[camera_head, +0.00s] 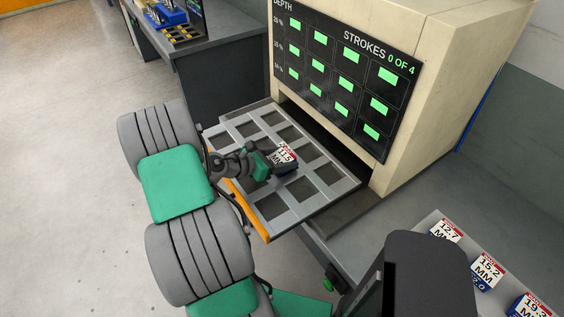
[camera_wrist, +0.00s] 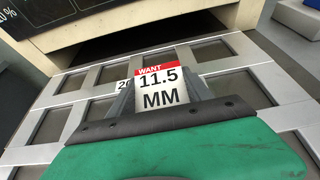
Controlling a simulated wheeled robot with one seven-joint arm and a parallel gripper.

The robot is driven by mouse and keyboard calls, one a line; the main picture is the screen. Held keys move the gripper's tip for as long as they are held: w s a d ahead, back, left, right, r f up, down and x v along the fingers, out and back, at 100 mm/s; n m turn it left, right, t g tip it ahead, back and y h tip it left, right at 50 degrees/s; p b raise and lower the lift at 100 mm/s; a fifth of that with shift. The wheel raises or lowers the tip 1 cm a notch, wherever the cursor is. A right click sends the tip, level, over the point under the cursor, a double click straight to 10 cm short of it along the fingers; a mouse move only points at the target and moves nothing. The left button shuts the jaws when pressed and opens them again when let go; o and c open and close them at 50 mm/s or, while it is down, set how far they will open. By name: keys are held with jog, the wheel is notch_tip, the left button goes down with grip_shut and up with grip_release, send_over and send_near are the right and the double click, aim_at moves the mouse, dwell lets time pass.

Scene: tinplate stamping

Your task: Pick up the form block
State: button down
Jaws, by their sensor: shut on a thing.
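The form block (camera_head: 285,157) is dark blue with a white and red card on top reading "WANT 11.5 MM". It is over the grey grid tray (camera_head: 300,206) that sticks out of the press. My gripper (camera_head: 272,160) is shut on the block, reaching it from the left. In the wrist view the card of the form block (camera_wrist: 160,88) stands between the gripper's fingers (camera_wrist: 160,105). Part of another marking, "20", shows just behind it. I cannot tell whether the block touches the tray or is raised.
The press (camera_head: 450,60) has a panel (camera_head: 345,75) reading "STROKES 0 OF 4" above a dark slot. Other labelled blocks stand at the lower right, marked 12.7 (camera_head: 445,232), 15.2 (camera_head: 487,270) and 19.3 (camera_head: 530,307). A bench with blue items (camera_head: 165,15) is at the upper left.

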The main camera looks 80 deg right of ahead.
notch_tip(320, 180, up, 3)
jog(key=shift+f+b, duration=0.15)
jog(key=shift+b, duration=0.15)
jog(key=w+a+r, duration=0.2)
jog(key=a+r, duration=0.3)
jog(key=a, duration=0.1)
jog(key=w+a+r, duration=0.3)
jog(key=a+r, duration=0.2)
jog(key=a, duration=0.2)
jog(key=shift+w, duration=0.3)
